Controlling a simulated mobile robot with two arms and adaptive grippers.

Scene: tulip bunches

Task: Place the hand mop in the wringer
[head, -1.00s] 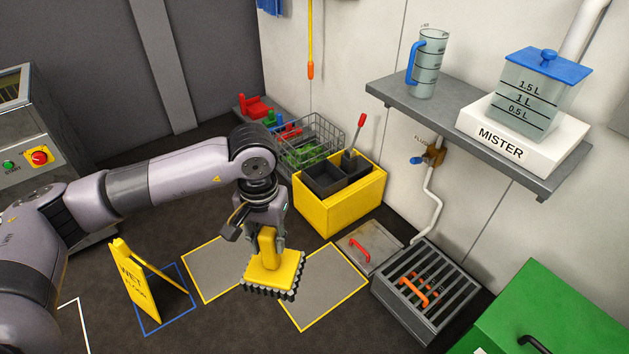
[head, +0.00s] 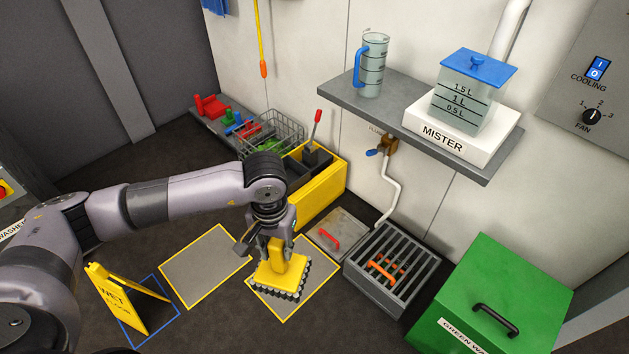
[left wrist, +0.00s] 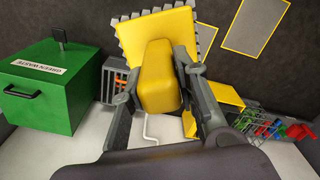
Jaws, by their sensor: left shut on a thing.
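The hand mop is a yellow block with a yellow handle and a grey fringe (head: 280,272). My left gripper (head: 275,243) is shut on its handle and holds it with the fringe down, over the right yellow-outlined floor patch. The handle between the fingers also shows in the left wrist view (left wrist: 158,75). The wringer seems to be the dark part with a red-tipped lever (head: 316,135) in the yellow bucket (head: 325,188), behind and right of my gripper. My left forearm hides part of the bucket's left side. My right gripper is in neither view.
A wire basket (head: 275,130) stands behind the bucket. A lidded plate (head: 340,232) and a grated drain box (head: 395,265) lie to the right. A wet-floor sign (head: 125,300) stands at left, a green bin (head: 495,300) at right. A shelf (head: 440,150) juts from the wall.

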